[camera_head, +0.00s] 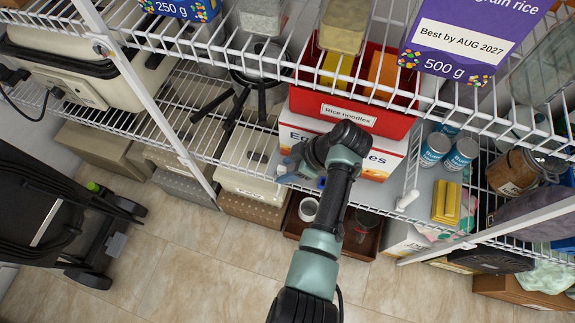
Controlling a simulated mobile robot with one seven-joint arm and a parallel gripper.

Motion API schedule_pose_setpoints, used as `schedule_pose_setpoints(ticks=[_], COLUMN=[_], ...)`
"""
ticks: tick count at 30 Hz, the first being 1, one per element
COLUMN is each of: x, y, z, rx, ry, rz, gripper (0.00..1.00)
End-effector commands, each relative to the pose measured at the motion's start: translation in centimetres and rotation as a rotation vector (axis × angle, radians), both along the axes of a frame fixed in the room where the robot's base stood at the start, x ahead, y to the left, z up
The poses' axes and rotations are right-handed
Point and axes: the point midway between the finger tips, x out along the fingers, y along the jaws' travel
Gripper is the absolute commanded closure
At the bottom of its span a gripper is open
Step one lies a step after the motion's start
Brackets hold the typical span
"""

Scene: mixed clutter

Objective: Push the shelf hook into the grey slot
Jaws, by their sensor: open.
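My arm reaches up from the bottom centre to the middle shelf. My gripper (291,169) shows only in part at the left of the dark wrist, in front of the white carton; it is open, and its fingertips are hard to make out. A white wire piece with a thick rounded end (406,200) stands at the shelf's front edge, right of my wrist and apart from it. It may be the shelf hook, but I cannot tell for sure. I cannot clearly make out a grey slot; a grey surface (420,188) lies beside the wire piece.
A red box of rice noodles (350,114) sits on a white carton (378,162) behind my wrist. Blue-labelled cans (461,154) and a yellow block (446,203) stand right. White wire shelving (225,47) hangs above. A brown tray (363,243) is below.

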Motion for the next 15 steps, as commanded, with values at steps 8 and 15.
schedule_pose_setpoints(ticks=[8, 15], x=[0.0, 0.0], y=[0.0, 0.0], z=[2.2, 6.5], rx=[0.000, -0.001], ry=[-0.001, -0.002], rz=[0.000, 0.001], gripper=[0.46, 0.46])
